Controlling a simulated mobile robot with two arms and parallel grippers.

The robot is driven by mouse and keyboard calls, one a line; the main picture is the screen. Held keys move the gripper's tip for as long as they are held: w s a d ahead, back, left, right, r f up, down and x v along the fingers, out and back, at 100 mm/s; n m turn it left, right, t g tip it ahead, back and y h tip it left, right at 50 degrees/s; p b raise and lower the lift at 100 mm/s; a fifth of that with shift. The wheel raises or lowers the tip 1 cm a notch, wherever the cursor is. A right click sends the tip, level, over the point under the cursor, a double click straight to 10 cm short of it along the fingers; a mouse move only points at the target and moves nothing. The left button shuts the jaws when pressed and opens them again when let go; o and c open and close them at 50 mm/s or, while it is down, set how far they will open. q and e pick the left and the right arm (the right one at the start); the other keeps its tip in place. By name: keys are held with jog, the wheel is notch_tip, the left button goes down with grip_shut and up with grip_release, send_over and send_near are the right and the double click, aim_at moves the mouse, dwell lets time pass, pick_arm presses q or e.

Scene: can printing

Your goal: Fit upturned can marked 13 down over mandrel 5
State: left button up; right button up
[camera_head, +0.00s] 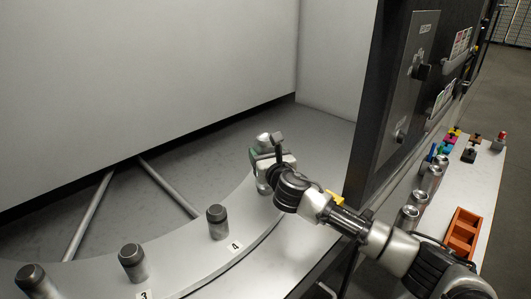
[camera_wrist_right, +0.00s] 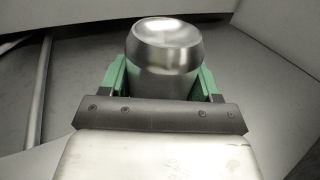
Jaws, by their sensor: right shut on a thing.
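My right gripper (camera_head: 268,155) is shut on a silver can (camera_head: 264,139), at the far right end of the curved grey plate (camera_head: 190,262). In the right wrist view the can (camera_wrist_right: 166,50) stands upright between the green fingers, its domed base upward. No number shows on it. Mandrel 5 is not clearly visible; the can and gripper cover that spot, and I cannot tell how far the can sits over it. The dark-topped mandrel by label 4 (camera_head: 217,222) stands bare to the left. My left gripper is not in view.
More bare mandrels (camera_head: 132,262) stand along the plate at left. A dark control panel (camera_head: 412,75) rises at right. Beyond it a white bench (camera_head: 482,185) holds several silver cans (camera_head: 430,180), an orange bin (camera_head: 455,246) and small coloured items. A tall pale wall stands behind the plate.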

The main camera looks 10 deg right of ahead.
jog(key=shift+f+b, duration=0.6)
jog(key=shift+f, duration=0.4)
jog(key=o, duration=1)
jog(key=shift+r, duration=0.1)
jog(key=shift+c, duration=0.2)
jog(key=s+d+b, duration=0.1)
jog(key=s+b, duration=0.1)
jog(key=s, duration=0.8)
jog(key=shift+s+d, duration=0.25)
jog(key=shift+s, duration=0.1)
